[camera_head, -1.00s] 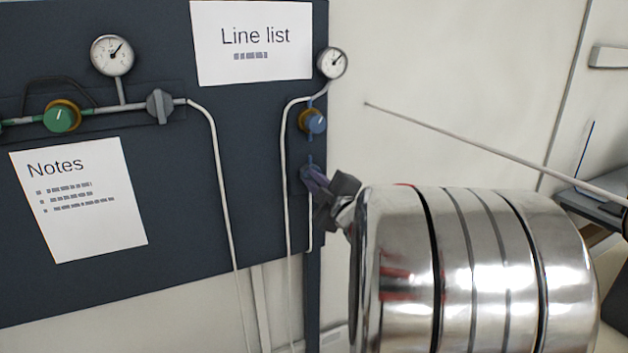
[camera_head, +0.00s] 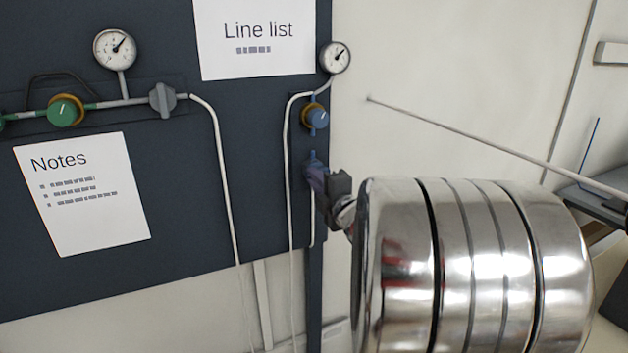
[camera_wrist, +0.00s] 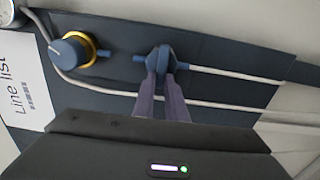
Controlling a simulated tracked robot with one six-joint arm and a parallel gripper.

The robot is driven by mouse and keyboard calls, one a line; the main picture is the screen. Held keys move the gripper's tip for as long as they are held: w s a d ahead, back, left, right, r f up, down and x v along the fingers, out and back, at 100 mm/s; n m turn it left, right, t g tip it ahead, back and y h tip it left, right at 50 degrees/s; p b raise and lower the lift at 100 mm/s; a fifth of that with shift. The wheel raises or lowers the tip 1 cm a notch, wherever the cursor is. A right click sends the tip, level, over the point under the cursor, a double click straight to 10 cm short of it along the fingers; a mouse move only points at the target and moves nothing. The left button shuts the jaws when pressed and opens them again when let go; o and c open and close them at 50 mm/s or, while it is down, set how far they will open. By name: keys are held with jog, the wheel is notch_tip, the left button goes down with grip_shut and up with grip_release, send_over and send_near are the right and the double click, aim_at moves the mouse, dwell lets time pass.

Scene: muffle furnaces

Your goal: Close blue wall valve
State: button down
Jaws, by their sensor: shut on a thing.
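The blue wall valve (camera_wrist: 160,58) is on a thin pipe on the dark panel. In the wrist view my gripper (camera_wrist: 162,85) has its two purplish fingers shut on the blue valve handle. In the head view my gripper (camera_head: 320,190) is at the panel's right edge, and the valve (camera_head: 311,160) is mostly hidden behind it. The exact angle of the handle is hard to tell.
Above the valve on the same line are a blue regulator knob (camera_head: 317,118) with a brass ring and a round gauge (camera_head: 335,57). A green knob (camera_head: 65,111) and a grey valve (camera_head: 162,99) sit on the left line. A thin rod (camera_head: 480,143) crosses at right.

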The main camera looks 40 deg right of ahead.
jog(key=shift+w+a+f, duration=0.1)
jog(key=shift+a+f, duration=0.05)
jog(key=shift+a, duration=0.1)
jog(key=c, duration=2.1)
grip_release()
jog(key=o, duration=0.3)
jog(key=shift+d, duration=0.15)
jog(key=shift+s, duration=0.2)
jog(key=v, duration=1.3)
jog(key=shift+s+a, duration=0.2)
